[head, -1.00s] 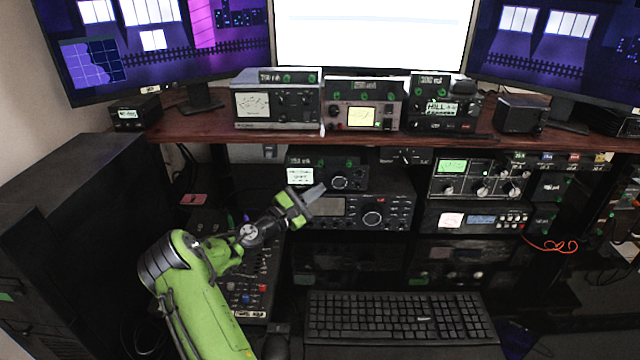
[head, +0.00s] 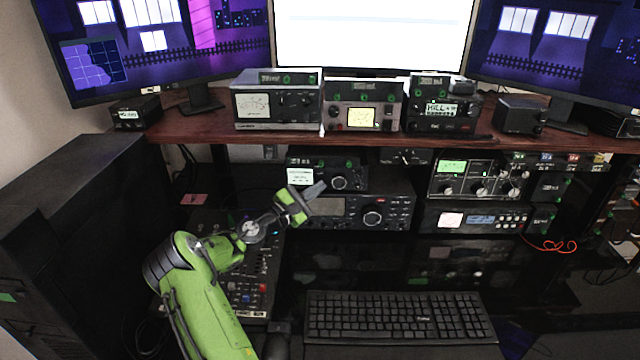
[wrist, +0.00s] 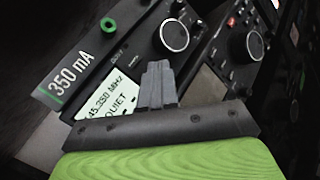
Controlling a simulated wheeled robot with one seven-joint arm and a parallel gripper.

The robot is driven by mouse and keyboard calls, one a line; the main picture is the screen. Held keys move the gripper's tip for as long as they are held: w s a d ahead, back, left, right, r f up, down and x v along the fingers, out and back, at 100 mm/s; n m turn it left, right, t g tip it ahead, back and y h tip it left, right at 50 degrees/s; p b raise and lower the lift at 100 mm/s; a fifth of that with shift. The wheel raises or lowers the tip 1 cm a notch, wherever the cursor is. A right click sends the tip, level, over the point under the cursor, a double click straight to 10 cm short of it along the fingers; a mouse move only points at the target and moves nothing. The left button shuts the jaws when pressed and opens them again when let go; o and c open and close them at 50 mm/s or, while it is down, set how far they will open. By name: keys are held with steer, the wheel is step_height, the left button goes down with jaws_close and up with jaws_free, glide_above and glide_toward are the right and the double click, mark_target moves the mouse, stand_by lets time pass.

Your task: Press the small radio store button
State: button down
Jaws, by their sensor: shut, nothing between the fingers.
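The small radio (head: 345,184) sits on top of a larger radio under the desk shelf. Tiny markings lie between screen and knob, too small to read, so I cannot pick out the store button for sure. My gripper (head: 322,187) is shut and empty, its fingertips in front of the small radio's lower part. In the wrist view the fingertips (wrist: 158,68) cover the face between screen and knob; contact cannot be told.
The larger radio (head: 372,217) with its big knob is just below. A "350 mA" display (wrist: 68,84) tops the small radio, with a green ring (wrist: 108,25) beside it. The desk shelf (head: 240,133) is overhead; a keyboard (head: 400,317) lies in front.

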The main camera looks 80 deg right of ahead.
stand_by(0.5)
steer(key=shift+s+a, duration=0.2)
steer(key=shift+a, duration=0.5)
steer(key=shift+s+a+p, duration=0.15)
steer(key=shift+s+a, duration=0.1)
steer(key=shift+a, duration=1)
steer(key=shift+s+a+p, duration=0.15)
steer(key=shift+s+a, duration=0.1)
steer(key=shift+a, duration=0.95)
